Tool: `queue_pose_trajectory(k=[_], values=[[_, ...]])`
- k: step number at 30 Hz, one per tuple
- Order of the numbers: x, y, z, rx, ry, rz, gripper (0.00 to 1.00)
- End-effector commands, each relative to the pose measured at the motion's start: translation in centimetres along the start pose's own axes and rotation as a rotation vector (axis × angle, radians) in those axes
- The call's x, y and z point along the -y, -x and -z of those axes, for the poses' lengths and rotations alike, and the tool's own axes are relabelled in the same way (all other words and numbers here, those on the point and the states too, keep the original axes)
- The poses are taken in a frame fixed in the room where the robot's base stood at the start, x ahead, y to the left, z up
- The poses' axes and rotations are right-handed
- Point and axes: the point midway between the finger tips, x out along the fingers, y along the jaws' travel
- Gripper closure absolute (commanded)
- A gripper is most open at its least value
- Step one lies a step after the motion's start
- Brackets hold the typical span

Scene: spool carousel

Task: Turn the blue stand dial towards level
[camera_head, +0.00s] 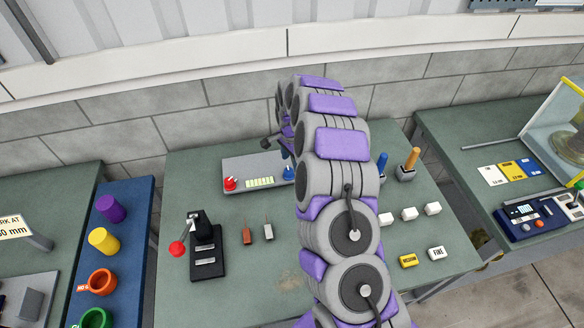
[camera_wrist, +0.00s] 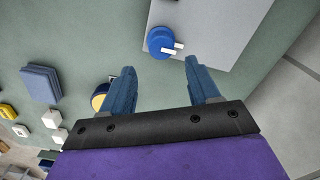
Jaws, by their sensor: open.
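The blue stand dial (camera_wrist: 160,42) shows in the wrist view as a round blue knob with two pale prongs pointing right. It sits on a light grey panel (camera_wrist: 212,22). The gap in depth is hard to tell. My arm hides most of the gripper in the head view.
A black lever unit (camera_head: 207,250) stands front left. White blocks (camera_head: 409,214) and upright handled tools (camera_head: 410,160) are right of my arm. The wall (camera_head: 200,130) is behind.

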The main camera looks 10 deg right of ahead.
Motion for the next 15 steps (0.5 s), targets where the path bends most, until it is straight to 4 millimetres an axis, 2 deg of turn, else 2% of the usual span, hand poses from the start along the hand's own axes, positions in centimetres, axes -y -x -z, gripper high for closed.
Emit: queue_pose_trajectory(k=[1, 6, 15], values=[[0.0, -1.1, -0.3, 0.000, 0.002, -0.004, 0.39], [0.0, -3.5, -0.3, 0.000, 0.001, -0.006, 0.39], [-0.3, -4.8, 0.5, 0.005, 0.001, 0.003, 0.39]])
